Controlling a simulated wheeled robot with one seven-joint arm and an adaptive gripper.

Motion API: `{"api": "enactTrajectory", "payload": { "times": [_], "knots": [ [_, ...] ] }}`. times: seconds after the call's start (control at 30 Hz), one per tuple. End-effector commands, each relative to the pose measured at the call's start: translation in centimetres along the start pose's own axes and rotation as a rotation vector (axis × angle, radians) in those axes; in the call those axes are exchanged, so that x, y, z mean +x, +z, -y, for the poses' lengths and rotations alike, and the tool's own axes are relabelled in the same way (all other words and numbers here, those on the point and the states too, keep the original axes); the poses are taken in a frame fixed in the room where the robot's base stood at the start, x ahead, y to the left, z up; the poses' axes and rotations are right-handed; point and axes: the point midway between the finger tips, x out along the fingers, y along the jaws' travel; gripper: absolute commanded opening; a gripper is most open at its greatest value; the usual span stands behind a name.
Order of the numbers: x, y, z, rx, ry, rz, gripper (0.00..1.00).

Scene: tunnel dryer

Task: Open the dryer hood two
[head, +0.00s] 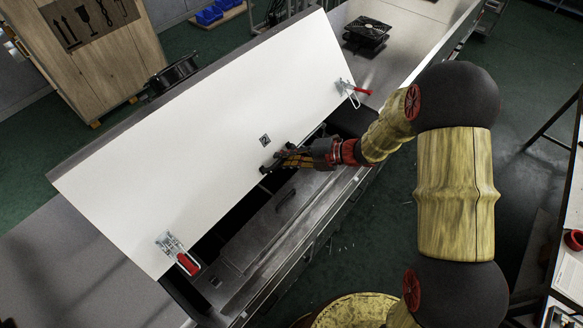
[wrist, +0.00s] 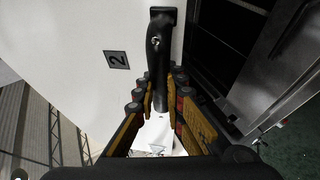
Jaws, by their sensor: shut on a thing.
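The dryer hood two (head: 200,130) is a large white panel, tilted up with its near edge raised above the dark dryer opening. A small plate marked 2 (wrist: 116,60) is on it in the wrist view. A black bar handle (wrist: 158,48) is fixed at the hood's edge. My gripper (head: 276,162) is at the middle of the hood's lower edge. In the wrist view my gripper (wrist: 162,92) is shut on the handle, with a finger on each side of it. Red-handled clamps sit at the lower left (head: 186,262) and right (head: 360,90) of the hood.
Under the hood lies a grey metal dryer bed (head: 262,235) with dark gaps. A wooden crate (head: 95,55) stands behind at the left. A table (head: 570,190) stands at the right; green floor lies between.

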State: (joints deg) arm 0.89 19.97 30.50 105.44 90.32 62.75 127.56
Motion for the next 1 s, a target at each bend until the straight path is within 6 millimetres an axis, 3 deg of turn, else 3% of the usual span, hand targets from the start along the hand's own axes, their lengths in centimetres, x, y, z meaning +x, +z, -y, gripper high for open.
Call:
{"api": "enactTrajectory", "payload": {
  "times": [0.03, 0.2, 0.5, 0.7, 1.0],
  "knots": [
    [0.0, 0.0, -2.0, -0.002, 0.001, 0.0, 0.0],
    [0.8, 0.3, -6.1, -0.002, 0.002, -0.001, 0.0],
    [2.4, 1.0, -11.1, 0.0, 0.0, 0.0, 0.0],
    [3.0, 1.2, -12.4, 0.003, -0.002, 0.0, 0.0],
    [3.1, 1.3, -12.6, 0.004, -0.002, 0.001, 0.0]
  ]
}}
